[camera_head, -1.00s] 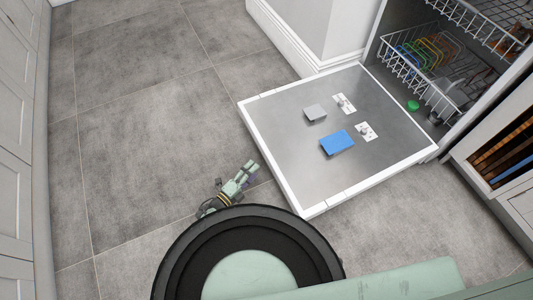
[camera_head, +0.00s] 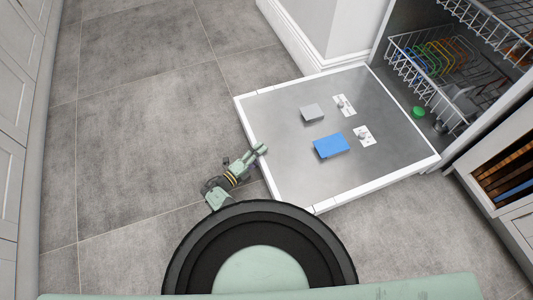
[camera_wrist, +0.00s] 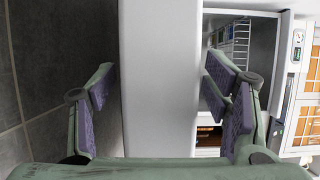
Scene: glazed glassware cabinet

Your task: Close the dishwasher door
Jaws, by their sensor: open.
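The dishwasher door (camera_head: 285,175) is folded down open, its grey inner face up with a white rim, in front of the dishwasher opening in the head view. My gripper (camera_head: 262,149) is low at the door's left, outer edge. In the wrist view, my gripper (camera_wrist: 162,85) is open, with one purple-padded finger on each side of the door's white edge (camera_wrist: 160,60). I cannot tell whether either finger touches the door. The dishwasher's lower rack (camera_head: 420,75) is inside the opening.
A green round item (camera_head: 418,112) sits near the door's hinge side. A white cabinet corner (camera_head: 325,30) stands behind the door. Grey tiled floor (camera_head: 150,130) is clear to the left. An open-fronted unit (camera_head: 505,175) stands at the right.

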